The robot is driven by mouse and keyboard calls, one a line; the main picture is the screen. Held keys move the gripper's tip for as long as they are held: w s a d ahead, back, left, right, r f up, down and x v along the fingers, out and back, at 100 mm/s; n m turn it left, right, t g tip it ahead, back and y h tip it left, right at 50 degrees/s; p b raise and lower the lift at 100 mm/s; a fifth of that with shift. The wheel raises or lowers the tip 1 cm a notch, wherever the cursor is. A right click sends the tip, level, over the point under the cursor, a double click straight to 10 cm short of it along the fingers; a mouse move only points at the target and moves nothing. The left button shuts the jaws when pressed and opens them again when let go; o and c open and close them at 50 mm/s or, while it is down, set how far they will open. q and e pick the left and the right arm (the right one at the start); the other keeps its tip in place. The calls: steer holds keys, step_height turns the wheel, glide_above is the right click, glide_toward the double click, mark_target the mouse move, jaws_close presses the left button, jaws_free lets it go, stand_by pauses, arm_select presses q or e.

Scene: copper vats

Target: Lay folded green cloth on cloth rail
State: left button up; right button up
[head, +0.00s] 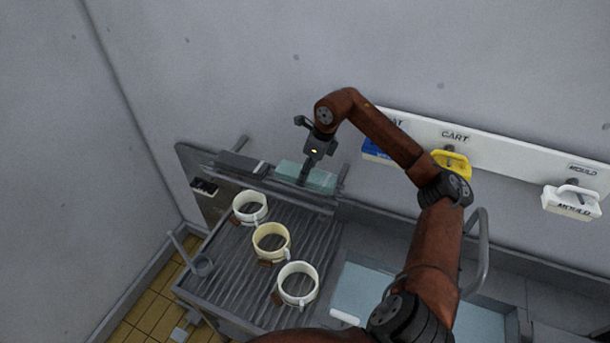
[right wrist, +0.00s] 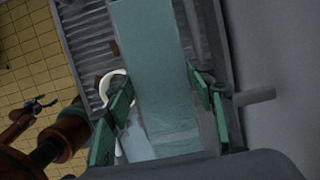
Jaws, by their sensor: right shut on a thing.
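The folded green cloth (head: 322,181) is a pale teal panel at the back edge of the ribbed drainer in the head view. My right gripper (head: 304,178) points down at it and is shut on it. In the right wrist view the cloth (right wrist: 148,65) runs as a long strip between the green-padded fingers of the right gripper (right wrist: 165,115). The cloth rail (head: 262,184) runs along the back of the drainer. The cloth is at its right part; I cannot tell whether the rail bears it. My left gripper (right wrist: 35,106) shows small at the left of the right wrist view.
A dark grey folded piece (head: 241,164) lies at the rail's left part. A white mug (head: 250,219), a cream mug (head: 271,256) and another white mug (head: 298,300) stand on the drainer (head: 225,275). A wall board (head: 510,150) with hanging items is at right.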

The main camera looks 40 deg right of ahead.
mark_target(313, 174)
steer(key=shift+w+f, duration=0.55)
steer(key=shift+w, duration=0.05)
steer(key=shift+s+p+x, duration=0.25)
steer(key=shift+p+x, duration=0.75)
steer(key=shift+x, duration=0.1)
steer(key=shift+d+f, duration=0.15)
steer(key=shift+f, duration=0.75)
steer(key=o, duration=1.5)
arm_select(q)
steer(key=shift+s+r, duration=0.8)
steer(key=shift+r, duration=0.2)
steer(key=shift+r, duration=0.1)
arm_select(e)
steer(key=shift+r, duration=0.2)
steer(key=b+v, duration=0.3)
steer(key=v, duration=0.8)
arm_select(q)
steer(key=shift+s+f, duration=0.2)
steer(key=shift+f, duration=1.65)
arm_select(e)
steer(key=shift+s+r, duration=0.15)
steer(key=shift+r, duration=0.35)
